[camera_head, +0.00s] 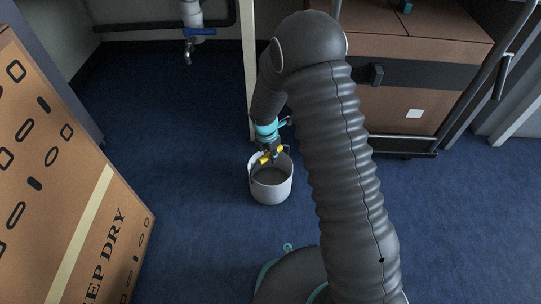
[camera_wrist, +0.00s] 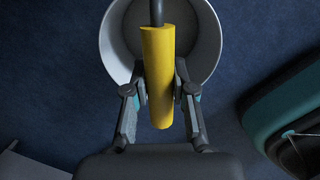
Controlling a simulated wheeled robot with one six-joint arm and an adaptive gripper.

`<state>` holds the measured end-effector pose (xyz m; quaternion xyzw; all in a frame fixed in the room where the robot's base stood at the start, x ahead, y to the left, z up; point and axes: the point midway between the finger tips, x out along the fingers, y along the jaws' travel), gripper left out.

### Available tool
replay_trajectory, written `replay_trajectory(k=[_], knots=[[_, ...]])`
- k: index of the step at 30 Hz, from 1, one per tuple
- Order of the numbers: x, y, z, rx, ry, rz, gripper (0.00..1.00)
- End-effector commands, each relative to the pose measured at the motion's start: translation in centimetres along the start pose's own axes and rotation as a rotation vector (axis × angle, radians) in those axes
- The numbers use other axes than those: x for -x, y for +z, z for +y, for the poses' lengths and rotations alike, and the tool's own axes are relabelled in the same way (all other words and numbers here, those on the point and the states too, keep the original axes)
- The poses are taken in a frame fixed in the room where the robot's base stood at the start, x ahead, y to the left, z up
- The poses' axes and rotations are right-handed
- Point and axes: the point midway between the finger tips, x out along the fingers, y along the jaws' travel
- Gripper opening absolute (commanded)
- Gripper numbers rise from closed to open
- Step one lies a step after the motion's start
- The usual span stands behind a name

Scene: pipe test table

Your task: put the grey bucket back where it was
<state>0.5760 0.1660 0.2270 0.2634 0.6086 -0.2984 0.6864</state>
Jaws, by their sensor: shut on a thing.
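The light grey bucket (camera_head: 271,190) is upright over the blue floor, below the bend of my arm. I cannot tell whether its base touches the floor. Its yellow handle grip (camera_head: 266,158) is raised above the rim. My gripper (camera_head: 272,150) is shut on this grip. In the wrist view, my gripper (camera_wrist: 160,82) has one finger on each side of the yellow grip (camera_wrist: 157,60), and the bucket's rim (camera_wrist: 113,45) shows beyond it. The bucket looks empty inside. Part of the rim and handle is hidden behind my gripper.
A large cardboard box (camera_head: 60,190) stands at the left. A trolley with brown boxes (camera_head: 400,105) stands at the right, behind my arm. A pipe with a blue valve (camera_head: 200,32) and downward outlet is at the back wall. Blue floor (camera_head: 165,120) is clear left of the bucket.

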Motion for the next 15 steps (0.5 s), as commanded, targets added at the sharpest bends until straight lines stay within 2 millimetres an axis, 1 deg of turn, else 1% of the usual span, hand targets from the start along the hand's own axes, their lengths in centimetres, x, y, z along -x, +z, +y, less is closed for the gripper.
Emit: replay_trajectory(k=[11,12,15], knots=[[-0.31,0.0,0.07,-0.001,0.002,-0.001,0.0],[-0.43,-0.04,0.01,-0.001,0.001,0.0,0.27],[-0.37,-0.03,0.01,-0.001,0.001,0.0,0.5]])
